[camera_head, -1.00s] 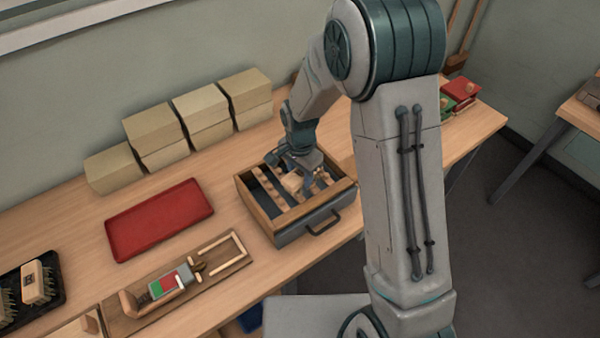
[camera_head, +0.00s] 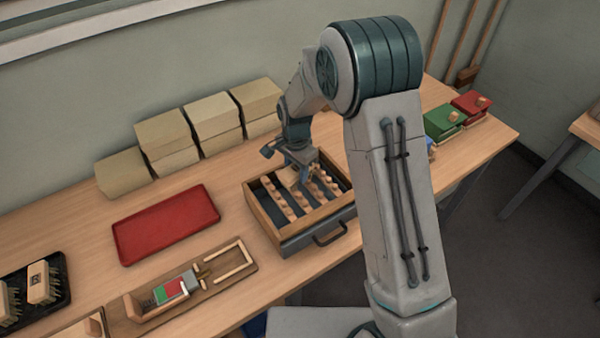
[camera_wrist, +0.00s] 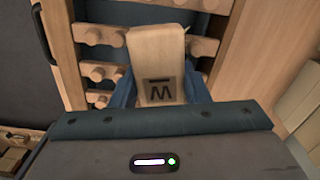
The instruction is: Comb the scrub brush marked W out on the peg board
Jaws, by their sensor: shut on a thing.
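The scrub brush (camera_wrist: 157,60) is a pale wooden block with a dark W on its top, below a short bar as seen in the wrist view. My gripper (camera_head: 296,172) is shut on it, one blue finger on each side. The brush is over the peg board (camera_head: 335,212), a wooden-framed box with rows of round wooden pegs on a dark floor. Pegs show on both sides of the brush in the wrist view (camera_wrist: 92,71). The bristles are hidden below the block, so I cannot tell whether they touch the pegs.
A red tray (camera_head: 165,225) lies left of the peg board. Other brushes (camera_head: 42,284) stand on a black tray at the far left. A wooden jig (camera_head: 215,277) lies in front. Cardboard boxes (camera_head: 165,140) line the wall. Green (camera_head: 443,121) and red boxes stand at the right.

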